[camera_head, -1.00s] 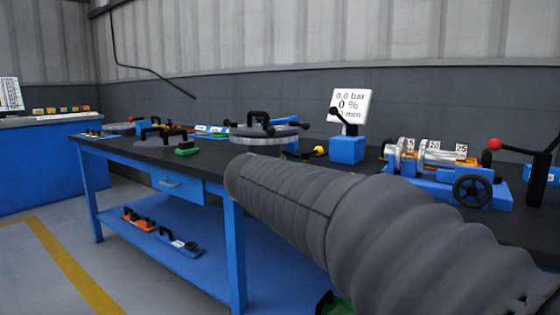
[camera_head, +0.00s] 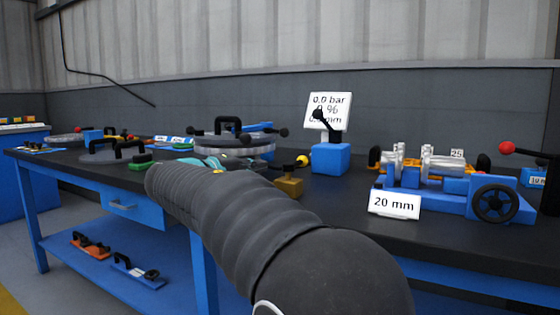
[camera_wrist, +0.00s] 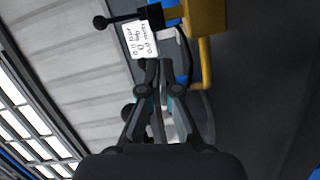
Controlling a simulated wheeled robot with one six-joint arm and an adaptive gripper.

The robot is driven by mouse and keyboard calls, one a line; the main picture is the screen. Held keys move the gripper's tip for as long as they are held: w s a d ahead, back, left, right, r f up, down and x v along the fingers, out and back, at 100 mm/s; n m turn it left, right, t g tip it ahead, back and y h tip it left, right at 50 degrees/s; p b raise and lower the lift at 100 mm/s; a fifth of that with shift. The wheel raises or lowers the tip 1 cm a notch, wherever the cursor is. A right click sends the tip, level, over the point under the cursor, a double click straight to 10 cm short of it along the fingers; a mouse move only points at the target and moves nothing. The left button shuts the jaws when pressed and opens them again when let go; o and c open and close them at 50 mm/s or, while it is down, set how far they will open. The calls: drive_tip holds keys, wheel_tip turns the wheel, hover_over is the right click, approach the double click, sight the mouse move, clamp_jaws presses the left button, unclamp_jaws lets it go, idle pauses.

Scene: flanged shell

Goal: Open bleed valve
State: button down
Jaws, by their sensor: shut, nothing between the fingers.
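A brass block (camera_head: 289,186) with a yellow ball knob (camera_head: 302,160) stands on the dark bench, left of and in front of a blue box with a black-knobbed lever; it looks like the bleed valve, though no label shows. In the wrist view a brass block (camera_wrist: 207,18) with a bent pipe is at the upper right, just beyond my fingertips. My gripper (camera_head: 212,164) is largely hidden behind my grey arm in the head view; only teal parts show, left of the brass block. In the wrist view my gripper (camera_wrist: 159,66) has its fingers together, empty.
A blue box (camera_head: 330,158) with a black-knobbed lever stands before a readout panel (camera_head: 340,101) showing 0.0 bar. A round flanged shell (camera_head: 228,148) with black handles lies left. A blue clamp fixture (camera_head: 455,205) and 20 mm sign (camera_head: 394,204) stand right.

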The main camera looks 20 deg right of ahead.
sight(298, 163)
drive_tip(key=shift+d, duration=0.15)
drive_tip(key=shift+d, duration=0.45)
drive_tip(key=x, duration=0.9)
drive_tip(key=shift+d, duration=0.1)
